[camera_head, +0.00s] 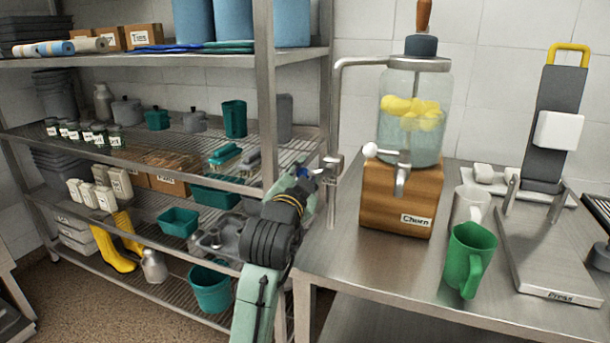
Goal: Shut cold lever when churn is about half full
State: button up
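The churn (413,150) is a clear glass jar with a dark lid and wooden handle, on a wooden box labelled "Churn" (385,205). It holds clear liquid with yellow pieces floating near the top; the liquid appears to reach above the jar's middle. A metal pipe (338,110) bends over toward the jar's top from a post at its left. A small blue-marked part (303,172), apparently the cold lever, shows at that post. My gripper (310,178) is at this part; my own arm hides its fingers, and I cannot tell whether they touch or grip it.
A green mug (470,258) and a pale mug (469,205) stand right of the churn. A press with a plate labelled "Press" (550,275) is farther right. A wire shelf rack (265,95) stands close left of my arm.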

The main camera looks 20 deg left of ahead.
grip_shut()
jog(key=shift+d, duration=0.1)
dwell(0.3)
jog(key=shift+m+b, duration=0.6)
jog(key=shift+b, duration=0.2)
jog(key=shift+r+m+b, duration=0.25)
jog(key=shift+m+b, duration=0.25)
jog(key=shift+b, duration=0.05)
jog(key=shift+r+m+t+b, duration=0.3)
jog(key=shift+r+m+b, duration=0.15)
jog(key=shift+r+m, duration=0.35)
jog(key=shift+o, duration=1.1)
grip_release()
jog(key=shift+f, duration=0.15)
jog(key=o, duration=0.4)
jog(key=shift+a, duration=0.2)
